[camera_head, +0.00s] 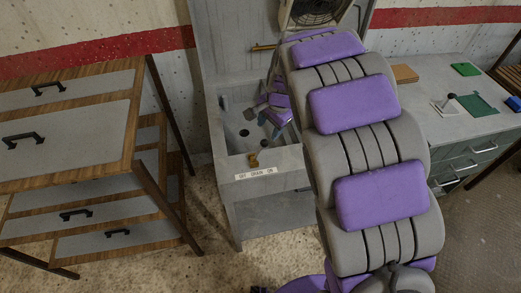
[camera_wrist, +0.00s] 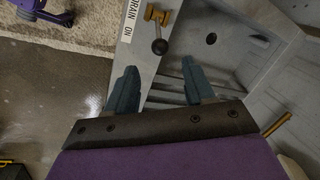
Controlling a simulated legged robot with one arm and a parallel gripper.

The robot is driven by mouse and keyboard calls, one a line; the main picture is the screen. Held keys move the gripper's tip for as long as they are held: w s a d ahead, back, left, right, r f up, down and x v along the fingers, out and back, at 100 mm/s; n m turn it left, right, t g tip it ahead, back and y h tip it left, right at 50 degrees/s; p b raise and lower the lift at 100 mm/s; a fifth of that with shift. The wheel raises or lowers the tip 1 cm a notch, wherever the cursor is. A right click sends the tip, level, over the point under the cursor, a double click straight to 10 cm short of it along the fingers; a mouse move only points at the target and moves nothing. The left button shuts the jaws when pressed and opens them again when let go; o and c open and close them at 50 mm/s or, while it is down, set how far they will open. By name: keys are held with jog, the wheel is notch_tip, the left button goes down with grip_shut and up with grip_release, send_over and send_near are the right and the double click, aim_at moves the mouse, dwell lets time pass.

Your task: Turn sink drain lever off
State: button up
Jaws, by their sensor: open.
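The drain lever has a brass mount (camera_wrist: 157,15) and a round black knob (camera_wrist: 159,46) in the wrist view. It sits on the sink's front rim beside a white label (camera_wrist: 128,18) reading DRAIN ON. The knob lies toward the ON end of the label. In the head view the brass lever (camera_head: 253,160) is small, above the label (camera_head: 255,174) reading OFF DRAIN ON. My gripper (camera_wrist: 159,82) is open and empty. The knob shows beyond its fingertips, between them in the picture and apart from both. In the head view my gripper (camera_head: 270,119) is over the sink basin.
The grey sink (camera_head: 235,200) has a raised back panel with a fan (camera_head: 316,11) and a brass pipe (camera_head: 264,47). A drawer cabinet (camera_head: 75,140) stands left. A grey desk (camera_head: 450,130) with small items stands right. My arm hides the sink's right side.

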aim_at(261, 148)
jog(key=b+x, duration=0.3)
jog(key=x, duration=1.1)
jog(key=shift+s+f, duration=0.1)
jog(key=shift+f, duration=0.1)
grip_shut()
